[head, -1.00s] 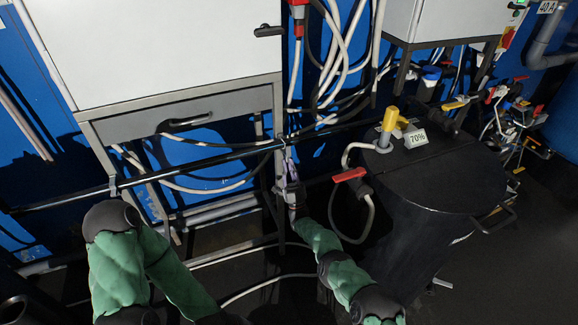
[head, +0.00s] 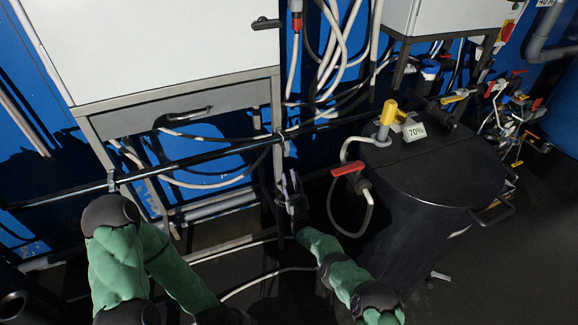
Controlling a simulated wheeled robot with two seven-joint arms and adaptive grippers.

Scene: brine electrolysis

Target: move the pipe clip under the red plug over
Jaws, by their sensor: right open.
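The red plug (head: 296,22) hangs on a white cable at the top, right of the large grey cabinet. A black pipe (head: 205,161) runs across below the cabinet. A small pipe clip (head: 280,137) sits on the pipe, beneath the red plug and near the cabinet's leg. A second clip (head: 111,182) sits on the pipe farther left. My right gripper (head: 291,176) points up below the clip under the plug. It is open, and a gap shows between it and the pipe. My left arm bends at the lower left; its gripper is out of view.
A red-handled valve (head: 350,172) with a hose hangs near my right gripper. Loose cables hang behind the pipe.

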